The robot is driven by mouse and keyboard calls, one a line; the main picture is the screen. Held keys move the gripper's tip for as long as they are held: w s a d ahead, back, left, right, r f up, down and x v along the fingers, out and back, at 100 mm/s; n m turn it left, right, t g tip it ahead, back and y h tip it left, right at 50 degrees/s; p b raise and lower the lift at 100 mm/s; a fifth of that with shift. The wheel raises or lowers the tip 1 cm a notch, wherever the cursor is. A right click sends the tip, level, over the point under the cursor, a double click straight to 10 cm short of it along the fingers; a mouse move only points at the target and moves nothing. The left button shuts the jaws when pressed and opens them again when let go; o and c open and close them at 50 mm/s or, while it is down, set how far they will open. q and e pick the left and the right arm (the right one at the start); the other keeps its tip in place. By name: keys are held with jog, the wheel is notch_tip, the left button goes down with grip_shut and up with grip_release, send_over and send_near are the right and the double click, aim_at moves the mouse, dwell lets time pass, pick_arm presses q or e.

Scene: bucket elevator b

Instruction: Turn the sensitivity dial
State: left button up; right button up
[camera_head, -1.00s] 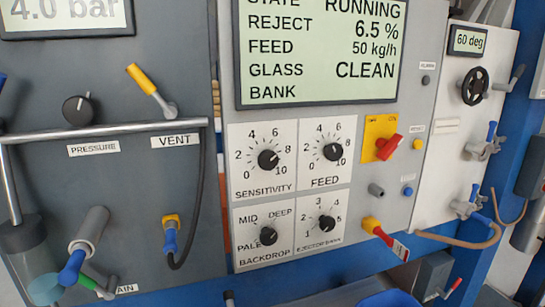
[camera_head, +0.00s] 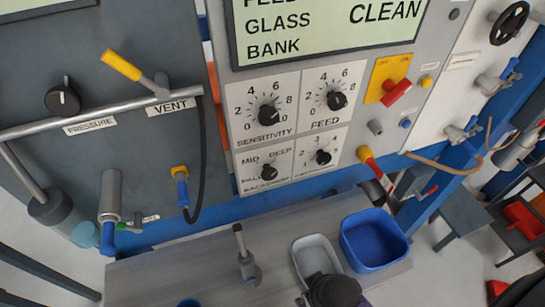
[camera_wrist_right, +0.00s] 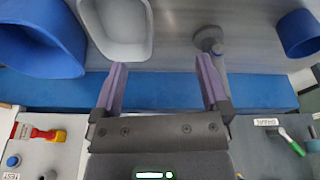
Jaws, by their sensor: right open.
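The sensitivity dial (camera_head: 269,115) is a black round knob on a white plate with a 0 to 10 scale, left of the feed dial (camera_head: 336,100) in the head view. Its white pointer seems to aim up and right, near the 8. My right gripper (camera_wrist_right: 160,82) is open and empty in the right wrist view, its two purple fingers apart over the bench area. A dark rounded part of my right arm shows at the bottom of the head view, below the dial and well apart from it. My left gripper is not in view.
The red switch (camera_head: 397,91) and red-yellow lever (camera_head: 370,160) stick out right of the dials. Space before the dial looks clear.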

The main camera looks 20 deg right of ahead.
notch_tip(320, 180, up, 13)
jog(key=w+t+p, duration=0.2)
jog(key=w+p, duration=0.1)
jog(key=p, duration=0.2)
jog(key=m+t+p, duration=0.2)
jog(key=t, duration=1.1)
send_near(270, 120)
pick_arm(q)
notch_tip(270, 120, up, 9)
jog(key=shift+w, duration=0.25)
pick_arm(e)
jog(key=w, duration=1)
jog(key=shift+w+a, duration=0.1)
jog(key=shift+w, duration=0.25)
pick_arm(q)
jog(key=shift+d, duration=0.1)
